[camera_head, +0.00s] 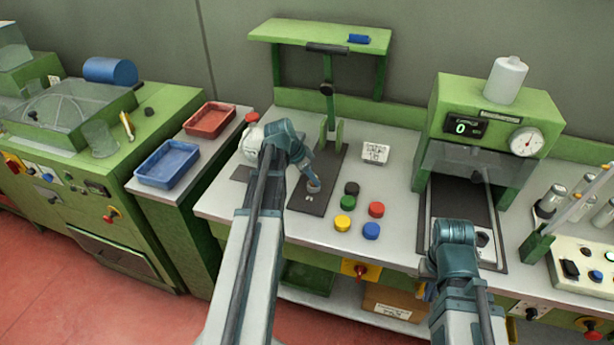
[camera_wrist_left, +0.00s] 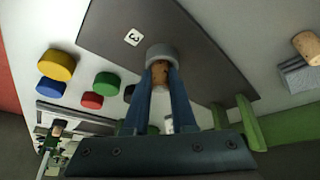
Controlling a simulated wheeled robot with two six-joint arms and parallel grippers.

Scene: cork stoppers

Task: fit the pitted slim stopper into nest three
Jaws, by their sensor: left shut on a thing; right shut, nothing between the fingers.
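My left gripper (camera_head: 313,181) is low over a dark plate (camera_head: 330,165) on the bench. In the left wrist view its fingers (camera_wrist_left: 160,80) are shut on a cork stopper (camera_wrist_left: 160,72). The stopper's far end is at the mouth of a grey ring-shaped nest (camera_wrist_left: 160,51), which surrounds it; how deep it sits I cannot tell. A label reading 3 (camera_wrist_left: 133,37) lies on the plate beside this nest. Pits on the stopper are too small to make out. Only my right arm shows in the head view; its fingers are hidden.
Another cork (camera_wrist_left: 306,46) is on a grey block at right in the wrist view. Coloured caps, including yellow (camera_head: 342,223), red (camera_head: 376,209) and blue (camera_head: 371,230), stand right of the plate. A green press (camera_head: 328,95) rises behind; a gauge machine (camera_head: 490,115) stands right.

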